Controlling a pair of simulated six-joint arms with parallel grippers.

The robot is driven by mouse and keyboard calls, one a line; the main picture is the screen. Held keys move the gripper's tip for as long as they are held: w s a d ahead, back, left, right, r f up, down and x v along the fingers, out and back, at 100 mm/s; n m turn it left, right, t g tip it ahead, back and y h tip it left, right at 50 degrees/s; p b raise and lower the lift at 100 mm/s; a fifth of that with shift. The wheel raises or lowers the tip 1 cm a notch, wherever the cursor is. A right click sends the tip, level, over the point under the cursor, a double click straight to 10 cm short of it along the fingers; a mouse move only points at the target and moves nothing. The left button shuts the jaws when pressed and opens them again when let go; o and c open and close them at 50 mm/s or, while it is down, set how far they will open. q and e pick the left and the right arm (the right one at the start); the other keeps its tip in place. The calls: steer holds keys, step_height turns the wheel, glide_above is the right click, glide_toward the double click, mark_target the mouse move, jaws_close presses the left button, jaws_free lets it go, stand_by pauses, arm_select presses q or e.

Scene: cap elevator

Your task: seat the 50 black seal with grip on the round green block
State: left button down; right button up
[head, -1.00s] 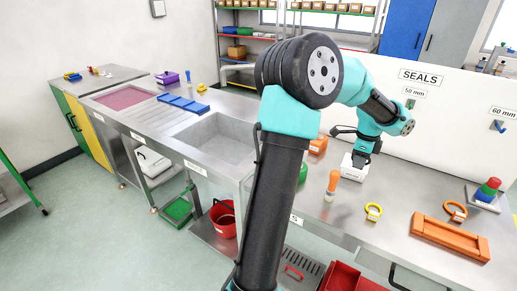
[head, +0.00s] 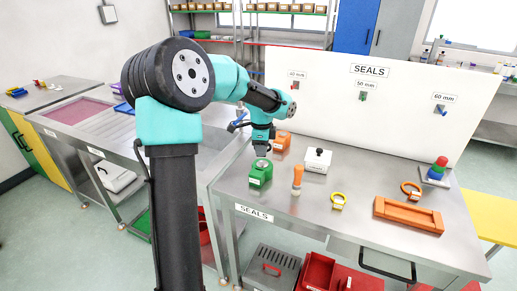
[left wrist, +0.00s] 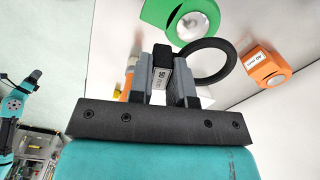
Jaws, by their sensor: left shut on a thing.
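My left gripper (head: 262,151) is shut on the grip of the black seal, above and slightly behind the round green block (head: 260,172) in the head view. In the left wrist view my left gripper (left wrist: 164,80) pinches the grip, labelled 50. The seal's black ring (left wrist: 230,58) sticks out to the right of the fingers. The green block also shows in the left wrist view (left wrist: 155,14), with a pale round top; the ring appears beside it, not around it. In the head view the seal is too small to make out. My right gripper is not in view.
An orange block (head: 281,142) stands just behind the green one. A white SEALS board (head: 400,95) with hooks stands behind.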

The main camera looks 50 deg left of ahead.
mark_target(261, 172)
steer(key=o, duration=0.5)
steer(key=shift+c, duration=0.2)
arm_select(q)
steer(key=shift+f, duration=0.65)
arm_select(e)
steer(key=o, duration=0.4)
arm_select(q)
steer(key=shift+f, duration=1.75)
steer(key=shift+f, duration=1.35)
stand_by(2.6)
steer(key=c, duration=1)
jaws_free()
